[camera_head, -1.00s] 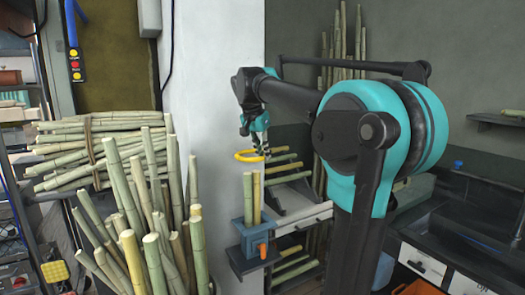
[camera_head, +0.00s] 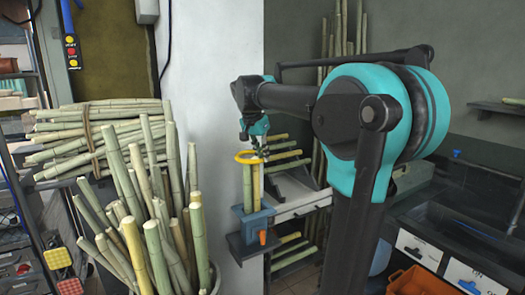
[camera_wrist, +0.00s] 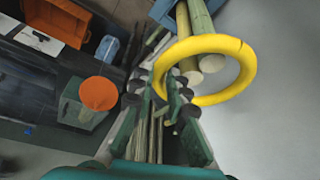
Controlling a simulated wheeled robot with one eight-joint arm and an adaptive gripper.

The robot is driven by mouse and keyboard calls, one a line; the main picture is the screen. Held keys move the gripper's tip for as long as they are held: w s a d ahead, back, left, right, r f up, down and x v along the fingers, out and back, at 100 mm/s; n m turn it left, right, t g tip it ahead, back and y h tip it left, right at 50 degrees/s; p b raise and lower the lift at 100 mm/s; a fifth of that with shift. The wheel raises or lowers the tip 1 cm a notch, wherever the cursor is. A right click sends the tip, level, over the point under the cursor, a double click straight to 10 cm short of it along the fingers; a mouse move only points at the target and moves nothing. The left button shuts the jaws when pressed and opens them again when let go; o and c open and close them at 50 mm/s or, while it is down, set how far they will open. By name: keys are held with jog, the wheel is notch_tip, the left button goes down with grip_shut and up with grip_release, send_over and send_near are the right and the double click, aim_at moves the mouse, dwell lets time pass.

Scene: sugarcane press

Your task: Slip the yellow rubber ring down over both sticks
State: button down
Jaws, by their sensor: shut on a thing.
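The yellow rubber ring (camera_head: 239,157) is held roughly level by my gripper (camera_head: 263,151) at the height of the stick tops. In the wrist view my gripper (camera_wrist: 160,97) is shut on the near left part of the ring (camera_wrist: 246,76). The two sticks, one greenish (camera_head: 247,190) and one yellower (camera_head: 256,186), stand upright side by side in a blue-grey holder (camera_head: 262,219). In the wrist view, the ends of the greenish stick (camera_wrist: 211,63) and the yellower stick (camera_wrist: 185,79) show inside the ring's opening. I cannot tell whether the ring surrounds their tops or hovers just above.
The holder has an orange knob (camera_head: 263,237) in front. A bunch of upright canes (camera_head: 140,200) stands to the left, with a tied stack of canes (camera_head: 95,135) behind. A white wall (camera_head: 215,100) is behind the holder. More canes lie on a rack (camera_head: 285,153) to the right.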

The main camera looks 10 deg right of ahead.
aim_at(262, 162)
jog(key=shift+f, duration=1.9)
jog(key=shift+f, duration=0.1)
jog(key=shift+s+a, duration=0.1)
jog(key=shift+a, duration=0.05)
jog(key=c, duration=1.4)
grip_release()
jog(key=o, duration=0.4)
jog(key=shift+r, duration=0.2)
